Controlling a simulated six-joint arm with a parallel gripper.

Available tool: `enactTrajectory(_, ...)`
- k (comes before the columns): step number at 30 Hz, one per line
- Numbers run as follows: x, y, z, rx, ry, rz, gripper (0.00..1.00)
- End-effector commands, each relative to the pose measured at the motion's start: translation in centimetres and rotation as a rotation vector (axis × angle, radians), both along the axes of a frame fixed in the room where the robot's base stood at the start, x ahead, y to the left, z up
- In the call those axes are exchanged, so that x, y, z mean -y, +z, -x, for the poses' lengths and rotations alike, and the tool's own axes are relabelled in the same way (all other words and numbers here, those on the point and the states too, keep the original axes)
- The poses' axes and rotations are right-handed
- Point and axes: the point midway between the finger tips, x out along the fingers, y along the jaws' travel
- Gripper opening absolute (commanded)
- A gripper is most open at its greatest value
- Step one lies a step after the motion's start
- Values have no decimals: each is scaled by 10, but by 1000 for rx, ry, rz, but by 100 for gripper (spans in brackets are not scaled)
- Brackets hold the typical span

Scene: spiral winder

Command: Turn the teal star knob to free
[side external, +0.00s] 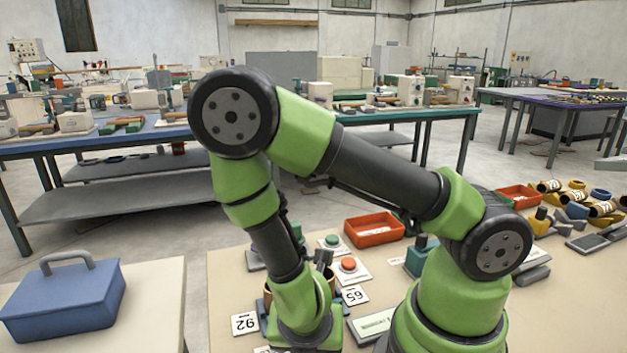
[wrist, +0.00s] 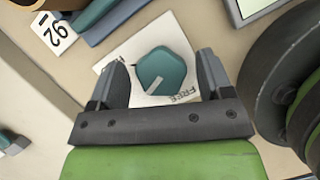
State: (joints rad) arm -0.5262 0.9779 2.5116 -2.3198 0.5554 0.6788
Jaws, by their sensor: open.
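In the wrist view the teal knob (wrist: 161,72) sits on a white card, its top rounded and many-sided with a pale pointer line. The card (wrist: 180,38) carries the word FREE printed below and right of the knob. The pointer line lies toward the lower left of the knob, away from the middle of the word. My gripper (wrist: 162,76) is open, with one finger on each side of the knob and a visible gap at each side. Whether the fingers are down at knob height I cannot tell. In the side view my arm hides the knob and the gripper's fingertips.
A card marked 92 (wrist: 54,33) lies at the upper left in the wrist view. In the side view a red push button (side external: 348,265), a green button (side external: 331,240) and an orange tray (side external: 374,230) stand close to my arm. A blue box (side external: 63,300) sits on the left table.

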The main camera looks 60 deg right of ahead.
Motion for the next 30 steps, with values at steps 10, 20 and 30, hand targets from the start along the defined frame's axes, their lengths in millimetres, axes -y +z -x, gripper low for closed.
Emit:
enactTrajectory(10, 0, 0, -1, 3, -318, -3, 73)
enactTrajectory(20, 0, 0, -1, 1, -575, -3, 73)
enactTrajectory(30, -6, 16, -4, 10, -749, -5, 73)
